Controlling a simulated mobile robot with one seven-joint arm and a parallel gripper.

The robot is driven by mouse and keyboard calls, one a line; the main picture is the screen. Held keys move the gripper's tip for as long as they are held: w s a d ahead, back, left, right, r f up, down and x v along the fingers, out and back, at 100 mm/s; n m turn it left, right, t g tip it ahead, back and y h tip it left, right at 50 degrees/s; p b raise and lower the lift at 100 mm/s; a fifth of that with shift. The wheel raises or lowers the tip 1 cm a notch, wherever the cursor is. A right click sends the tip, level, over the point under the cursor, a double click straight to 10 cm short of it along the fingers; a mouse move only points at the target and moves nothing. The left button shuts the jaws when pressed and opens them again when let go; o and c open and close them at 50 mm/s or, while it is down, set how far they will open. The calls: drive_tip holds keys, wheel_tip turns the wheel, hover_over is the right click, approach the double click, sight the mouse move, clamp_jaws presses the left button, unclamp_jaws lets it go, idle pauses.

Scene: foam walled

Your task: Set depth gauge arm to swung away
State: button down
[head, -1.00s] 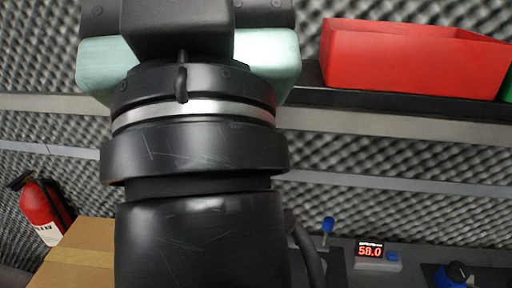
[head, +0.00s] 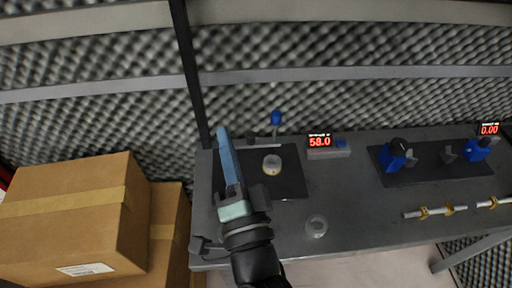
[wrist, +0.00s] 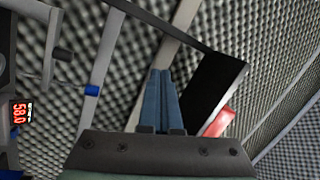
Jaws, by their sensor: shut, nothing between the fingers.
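My gripper (head: 223,134) is shut and empty, its long blue fingers pointing up in the head view over the left end of the bench. In the wrist view its fingers (wrist: 160,75) lie together. A blue-knobbed lever (head: 276,119) stands at the back of a black plate (head: 293,182), right of my fingertips and apart from them. A short dark bar beside its foot may be the depth gauge arm; I cannot tell. A pale round piece (head: 272,165) sits on the plate. A display reading 58.0 (head: 319,141) stands to the right.
Blue clamp-like fixtures (head: 395,157) stand on another plate at the right, near a 0.00 display (head: 489,129). Brass-ringed rods (head: 435,211) and a clear round piece (head: 316,227) lie in front. A dark post (head: 188,75) rises behind my fingers. Cardboard boxes (head: 70,220) are at the left.

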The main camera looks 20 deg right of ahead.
drive_tip(key=s+d+f+m+g+h, duration=0.1)
drive_tip(key=s+d+f+m, duration=0.1)
drive_tip(key=f, duration=0.5)
drive_tip(key=s+d+f+m+g+h, duration=0.1)
drive_tip(key=s+d+f+m+g, duration=0.1)
drive_tip(key=s+f+m, duration=0.2)
wheel_tip(320, 180, down, 3)
drive_tip(key=shift+s+d+f+h+b, duration=0.15)
drive_tip(key=shift+s+d+h+b, duration=0.2)
drive_tip(key=shift+s, duration=0.25)
drive_tip(key=shift+w+d, duration=0.1)
drive_tip(key=p, duration=0.2)
approach(260, 146)
drive_tip(key=x, duration=0.7)
drive_tip(key=shift+b, duration=0.35)
